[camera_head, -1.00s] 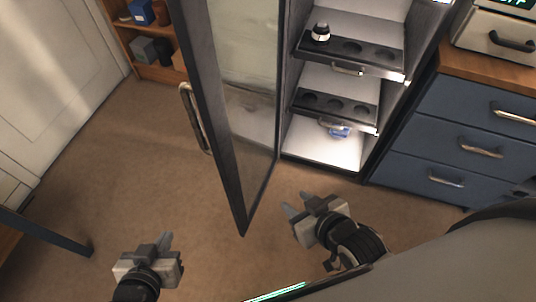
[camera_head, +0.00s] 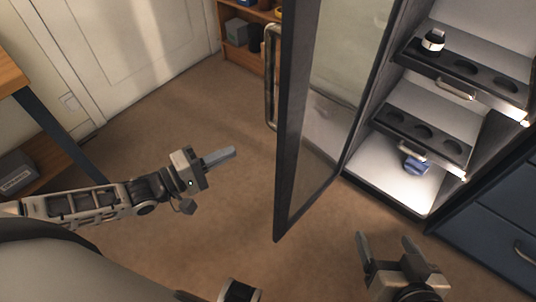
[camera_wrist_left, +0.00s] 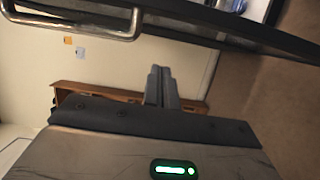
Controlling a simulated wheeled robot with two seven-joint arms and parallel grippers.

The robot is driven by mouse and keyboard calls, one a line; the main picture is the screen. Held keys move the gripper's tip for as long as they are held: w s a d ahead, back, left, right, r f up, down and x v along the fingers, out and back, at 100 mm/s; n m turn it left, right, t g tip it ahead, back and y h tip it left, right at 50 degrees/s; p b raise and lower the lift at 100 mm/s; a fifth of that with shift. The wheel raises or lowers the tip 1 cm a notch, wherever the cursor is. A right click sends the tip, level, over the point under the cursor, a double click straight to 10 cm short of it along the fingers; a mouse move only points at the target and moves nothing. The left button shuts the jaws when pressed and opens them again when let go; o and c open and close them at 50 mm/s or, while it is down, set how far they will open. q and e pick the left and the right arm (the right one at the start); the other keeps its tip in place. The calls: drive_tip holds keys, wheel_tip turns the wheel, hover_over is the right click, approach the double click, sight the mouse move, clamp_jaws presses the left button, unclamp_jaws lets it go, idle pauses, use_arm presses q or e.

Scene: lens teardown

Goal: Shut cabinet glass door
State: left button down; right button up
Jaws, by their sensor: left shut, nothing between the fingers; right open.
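The cabinet's glass door (camera_head: 287,120), with a dark frame, stands wide open in the head view. Its metal handle (camera_head: 270,78) is on the left face. In the left wrist view the handle (camera_wrist_left: 75,30) shows at the top left, with the dark door frame (camera_wrist_left: 230,28) beside it. My left gripper (camera_head: 234,153) is shut and empty, to the left of the door and apart from it. Its closed fingers also show in the left wrist view (camera_wrist_left: 161,88). My right gripper (camera_head: 384,240) is open and empty, low in the head view, right of the door and in front of the cabinet (camera_head: 390,190).
Inside the cabinet are two pulled-out trays (camera_head: 462,92) with round holes, a black-and-white lens part (camera_head: 433,41) and a blue item (camera_head: 416,164). Blue drawers (camera_head: 490,215) stand at the right, a wooden shelf (camera_head: 240,62) behind, a table (camera_head: 50,125) at the left. The floor between is clear.

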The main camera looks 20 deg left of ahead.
use_arm(q)
drive_tip(key=w+d, duration=0.6)
drive_tip(key=d, duration=0.3)
drive_tip(key=shift+w+d, duration=0.15)
drive_tip(key=shift+d, duration=0.1)
use_arm(e)
drive_tip(key=shift+s, duration=0.1)
